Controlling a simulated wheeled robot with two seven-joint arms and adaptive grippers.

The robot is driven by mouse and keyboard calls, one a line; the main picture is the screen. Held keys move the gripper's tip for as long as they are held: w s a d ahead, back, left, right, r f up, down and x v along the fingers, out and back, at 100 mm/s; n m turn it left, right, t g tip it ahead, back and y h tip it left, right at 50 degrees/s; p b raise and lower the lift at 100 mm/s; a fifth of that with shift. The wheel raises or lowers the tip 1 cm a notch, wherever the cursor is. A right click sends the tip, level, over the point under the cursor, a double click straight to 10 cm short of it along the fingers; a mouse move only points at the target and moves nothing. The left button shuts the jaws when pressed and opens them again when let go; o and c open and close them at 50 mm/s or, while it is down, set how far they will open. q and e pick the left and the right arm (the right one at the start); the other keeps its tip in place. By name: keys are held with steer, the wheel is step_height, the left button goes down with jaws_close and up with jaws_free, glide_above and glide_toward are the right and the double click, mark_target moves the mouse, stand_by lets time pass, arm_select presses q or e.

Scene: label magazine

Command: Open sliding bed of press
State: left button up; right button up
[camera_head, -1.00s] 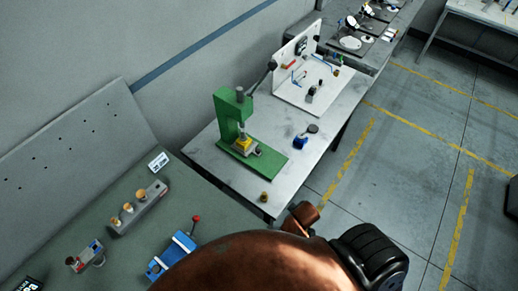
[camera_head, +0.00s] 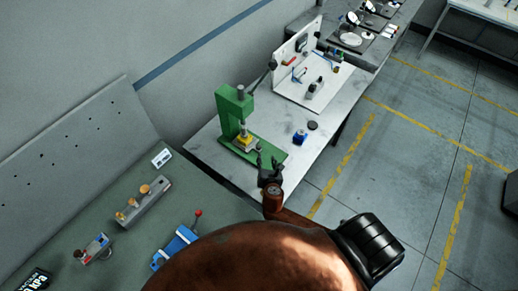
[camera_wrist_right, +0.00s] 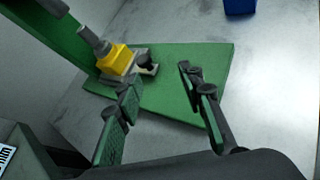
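The green press (camera_head: 232,115) stands upright on the light table. Its sliding bed (camera_head: 256,148) is a grey plate with a dark knob, low on the green base, and a yellow block (camera_head: 244,140) sits on it. My right gripper (camera_head: 269,165) is at the front right edge of the press base. In the right wrist view the gripper (camera_wrist_right: 158,85) is open, its two fingers apart over the green base. The sliding bed (camera_wrist_right: 140,62) with its knob (camera_wrist_right: 147,60) lies just beyond the left finger, and nothing is between the fingers. My left gripper is not in view.
A blue object (camera_head: 300,137) and a dark round disc (camera_head: 313,125) lie on the table right of the press. A white panel stand (camera_head: 290,90) is behind. A blue vise (camera_head: 176,246) is on the near green bench.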

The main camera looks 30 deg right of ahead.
mark_target(259, 147)
steer(key=w+n, duration=0.1)
steer(key=w+a+n, duration=0.1)
steer(key=n, duration=0.1)
steer(key=shift+w+n+t, duration=0.1)
steer(key=shift+n+t, duration=0.2)
steer(key=shift+t, duration=0.1)
steer(key=shift+w+f+y, duration=0.1)
steer(key=shift+w+y, duration=0.2)
steer(key=shift+w, duration=0.1)
steer(key=x, duration=0.7)
steer(key=shift+s, duration=0.1)
steer(key=shift+c, duration=0.7)
jaws_close()
